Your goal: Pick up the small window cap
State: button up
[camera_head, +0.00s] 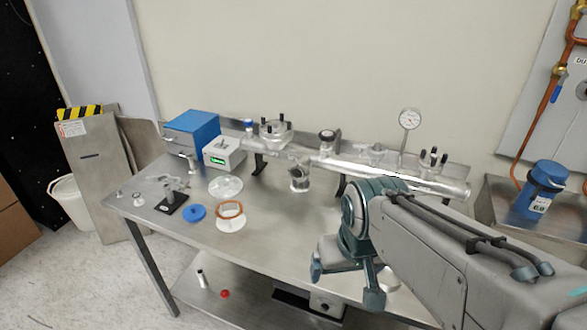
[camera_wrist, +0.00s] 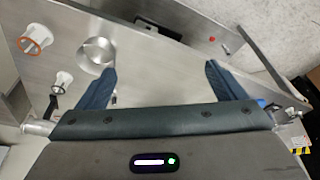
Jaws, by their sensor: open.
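My gripper (camera_head: 345,280) is open and empty, with its fingers pointing down near the table's front edge. In the wrist view my gripper (camera_wrist: 158,68) has its two fingers wide apart and nothing between them. Beyond the left finger are a metal ring-shaped part (camera_wrist: 97,54), a white part with an orange rim (camera_wrist: 36,38) and a smaller white part with a dark rim (camera_wrist: 62,82). I cannot tell for sure which piece is the small window cap. My arm hides the right front of the table in the head view.
The steel table (camera_head: 270,235) carries a blue box (camera_head: 193,134), a blue disc (camera_head: 195,212), a copper-coloured ring (camera_head: 230,209) and a long metal tube (camera_head: 400,178) at the back. A red cap (camera_head: 225,293) lies below. The table's middle front is clear.

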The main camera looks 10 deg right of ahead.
aim_at(301, 188)
jog(key=u, duration=0.05)
jog(key=k, duration=0.5)
jog(key=u, duration=1)
jog(key=i, duration=1.05)
jog(key=z, duration=2)
